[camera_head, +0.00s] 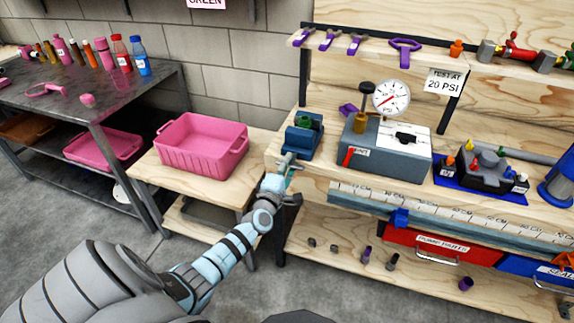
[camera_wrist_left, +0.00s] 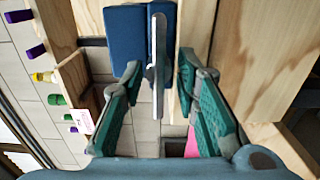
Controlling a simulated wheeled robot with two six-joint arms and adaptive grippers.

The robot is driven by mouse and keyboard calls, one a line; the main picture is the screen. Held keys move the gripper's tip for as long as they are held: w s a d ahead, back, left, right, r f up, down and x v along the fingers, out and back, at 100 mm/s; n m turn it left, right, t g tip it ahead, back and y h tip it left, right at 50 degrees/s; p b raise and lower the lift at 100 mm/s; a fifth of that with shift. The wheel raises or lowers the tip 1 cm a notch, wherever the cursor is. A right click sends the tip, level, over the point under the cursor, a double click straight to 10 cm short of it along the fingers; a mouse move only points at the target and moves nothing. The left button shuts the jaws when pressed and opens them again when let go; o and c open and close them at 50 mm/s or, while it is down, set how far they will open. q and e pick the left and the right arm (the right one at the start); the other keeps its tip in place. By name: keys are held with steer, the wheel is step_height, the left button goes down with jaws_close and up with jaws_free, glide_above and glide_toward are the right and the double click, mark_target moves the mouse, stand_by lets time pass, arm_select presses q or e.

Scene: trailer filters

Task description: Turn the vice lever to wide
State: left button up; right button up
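The blue vice (camera_head: 303,140) stands at the left front corner of the wooden workbench, with a green piece on its top. In the left wrist view the blue vice body (camera_wrist_left: 126,32) is at the top, and its silver lever (camera_wrist_left: 157,50) runs down the middle as a long thin bar. My left gripper (camera_head: 287,178) is at the front of the vice. In the left wrist view its two green-padded fingers (camera_wrist_left: 160,72) are spread, one on each side of the lever, with gaps showing. In the head view the gripper partly hides the lever. My right gripper is not in view.
A pink bin (camera_head: 202,146) stands on the low wooden table left of the vice. A grey box with a pressure gauge (camera_head: 391,98) is right of the vice. A ruler strip (camera_head: 440,208) runs along the bench front. Purple tools (camera_head: 354,45) hang above.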

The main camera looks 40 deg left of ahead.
arm_select(q)
steer(key=shift+s+d, duration=0.1)
steer(key=shift+s, duration=0.15)
steer(key=v, duration=1.1)
steer(key=shift+s, duration=0.25)
steer(key=shift+d, duration=0.1)
